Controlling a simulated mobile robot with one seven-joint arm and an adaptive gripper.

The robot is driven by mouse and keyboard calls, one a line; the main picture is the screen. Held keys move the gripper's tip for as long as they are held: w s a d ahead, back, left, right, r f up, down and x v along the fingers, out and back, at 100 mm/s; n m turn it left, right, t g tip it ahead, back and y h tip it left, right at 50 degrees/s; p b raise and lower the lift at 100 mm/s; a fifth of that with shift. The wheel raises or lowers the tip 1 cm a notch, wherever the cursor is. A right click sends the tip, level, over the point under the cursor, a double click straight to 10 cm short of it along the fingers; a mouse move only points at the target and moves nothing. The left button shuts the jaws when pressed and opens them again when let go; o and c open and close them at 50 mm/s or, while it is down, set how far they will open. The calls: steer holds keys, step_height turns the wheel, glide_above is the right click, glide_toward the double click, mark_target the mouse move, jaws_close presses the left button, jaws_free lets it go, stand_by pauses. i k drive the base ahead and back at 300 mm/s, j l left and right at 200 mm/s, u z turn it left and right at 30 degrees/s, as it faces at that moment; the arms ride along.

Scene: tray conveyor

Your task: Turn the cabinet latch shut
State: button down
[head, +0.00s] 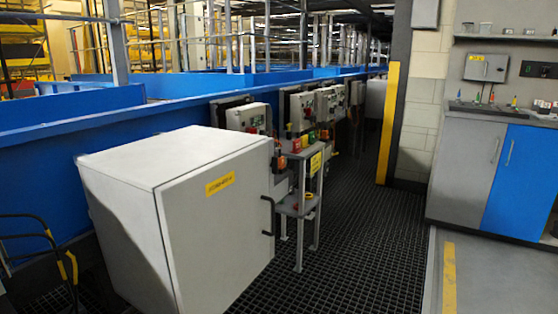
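A light grey cabinet (150,165) stands at the left-centre on the grated floor. Its front door (215,240) looks closed, and a yellow label with unreadable text is fixed near its top. The latch (268,216) is a small dark handle at the door's right edge, about mid-height. Its long part stands roughly upright. I cannot tell from here whether it is fully turned. My gripper is not in view, and nothing is seen touching the latch.
A grey stand (300,200) with small coloured items is close behind the latch side. A blue conveyor wall (60,145) runs behind the cabinet. Black bars with yellow bands (55,245) are at the lower left. The grated walkway (365,240) to the right is clear.

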mark_target(274, 163)
steer(key=i+l+z, duration=0.15)
steer(key=i+l, duration=0.2)
steer(key=l, duration=0.15)
steer(key=i+l+z, duration=0.2)
steer(key=i+l, duration=0.2)
steer(key=j, duration=0.3)
steer(key=i+j, duration=0.15)
steer(key=j, duration=0.2)
